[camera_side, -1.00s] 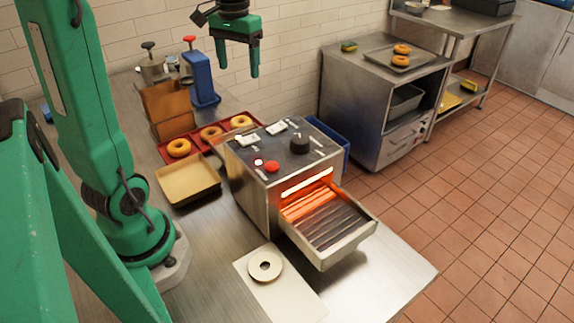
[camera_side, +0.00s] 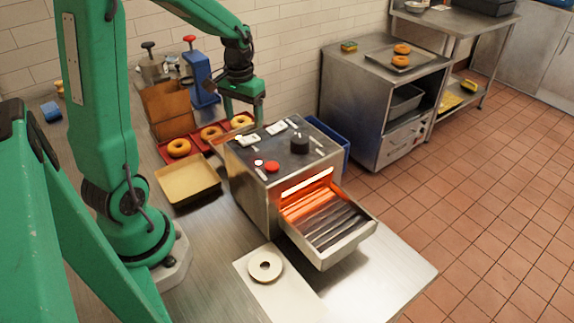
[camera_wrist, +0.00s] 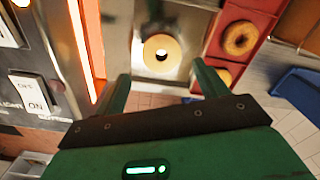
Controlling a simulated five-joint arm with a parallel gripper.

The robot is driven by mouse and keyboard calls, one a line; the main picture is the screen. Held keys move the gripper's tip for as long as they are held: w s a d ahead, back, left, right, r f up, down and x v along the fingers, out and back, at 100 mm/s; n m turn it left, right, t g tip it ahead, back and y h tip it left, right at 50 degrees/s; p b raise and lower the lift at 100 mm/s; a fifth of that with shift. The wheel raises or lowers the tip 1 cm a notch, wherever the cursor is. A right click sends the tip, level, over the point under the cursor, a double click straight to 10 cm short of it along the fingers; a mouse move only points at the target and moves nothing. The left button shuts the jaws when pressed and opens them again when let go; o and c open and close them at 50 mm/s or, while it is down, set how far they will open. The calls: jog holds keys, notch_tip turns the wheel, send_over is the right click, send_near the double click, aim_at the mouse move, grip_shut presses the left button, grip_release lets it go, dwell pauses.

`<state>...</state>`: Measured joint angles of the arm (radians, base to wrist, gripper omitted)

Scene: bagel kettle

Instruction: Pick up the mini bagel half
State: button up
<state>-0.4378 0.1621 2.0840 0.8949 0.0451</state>
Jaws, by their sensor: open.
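A pale, ring-shaped bagel half (camera_wrist: 162,55) lies cut face up on a light metal surface beside a glowing slot in the wrist view. It shows ahead of and between my two fingers, which are apart from it. My gripper (camera_side: 244,115) is behind the toaster, close to the rightmost bagel of the red tray. Its fingers also show in the wrist view (camera_wrist: 162,84), spread apart with nothing between them.
The toaster (camera_side: 267,178) stands in front of my gripper, its glowing outlet tray (camera_side: 361,226) pulled forward. The red tray (camera_side: 165,156) holds whole bagels. A tan tray (camera_side: 188,181) lies to its front. A pale ring (camera_side: 265,265) rests on a white board (camera_side: 290,297).

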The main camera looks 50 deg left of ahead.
jog(key=shift+f, duration=1.05)
jog(key=shift+f, duration=0.1)
jog(key=shift+f, duration=2.5)
jog(key=c, duration=0.8)
jog(key=shift+r, duration=0.2)
notch_tip(320, 180, up, 10)
jog(key=shift+f, duration=0.15)
